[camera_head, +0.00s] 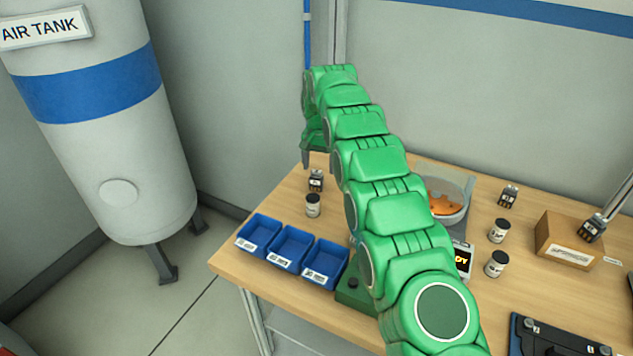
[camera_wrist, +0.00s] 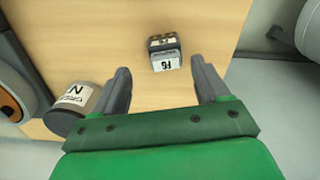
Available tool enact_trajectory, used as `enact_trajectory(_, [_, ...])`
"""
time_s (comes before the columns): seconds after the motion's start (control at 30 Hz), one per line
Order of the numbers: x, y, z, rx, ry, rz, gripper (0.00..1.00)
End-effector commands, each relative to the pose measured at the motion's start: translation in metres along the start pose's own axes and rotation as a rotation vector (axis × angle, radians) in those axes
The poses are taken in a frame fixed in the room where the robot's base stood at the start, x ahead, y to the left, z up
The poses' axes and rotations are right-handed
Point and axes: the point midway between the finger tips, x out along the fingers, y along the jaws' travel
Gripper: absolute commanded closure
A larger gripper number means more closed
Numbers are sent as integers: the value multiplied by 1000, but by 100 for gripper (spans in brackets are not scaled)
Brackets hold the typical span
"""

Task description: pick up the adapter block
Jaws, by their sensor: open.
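A small dark block with a white label (camera_wrist: 165,52), which looks like the adapter block, stands on the wooden table, ahead of my gripper (camera_wrist: 163,80) and between the lines of its two fingers in the wrist view. The fingers are apart with nothing between them, and the block is not touched. In the head view this block (camera_head: 316,181) stands near the table's left end, just below my gripper (camera_head: 317,155). Similar dark blocks show farther right, one on the table (camera_head: 508,196) and one at a cardboard box (camera_head: 591,230).
A white jar with a dark lid (camera_head: 313,206) stands close to the block; a jar also shows at left in the wrist view (camera_wrist: 78,105). Several blue bins (camera_head: 290,247) line the front edge. A clear bowl (camera_head: 460,183) with an orange thing is right of my arm.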

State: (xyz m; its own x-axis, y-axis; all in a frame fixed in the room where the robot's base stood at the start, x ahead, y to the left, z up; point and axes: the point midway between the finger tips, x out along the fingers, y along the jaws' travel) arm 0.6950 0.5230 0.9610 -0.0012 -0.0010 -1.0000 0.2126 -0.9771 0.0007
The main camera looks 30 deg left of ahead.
Motion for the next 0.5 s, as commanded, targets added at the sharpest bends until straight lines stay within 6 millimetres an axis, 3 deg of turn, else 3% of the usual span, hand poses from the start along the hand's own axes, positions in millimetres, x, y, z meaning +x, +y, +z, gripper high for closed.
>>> enact_trajectory(0.27, [18,-3,2,0,0,0,26])
enact_trajectory(0.5, [49,-7,3,1,0,0,26])
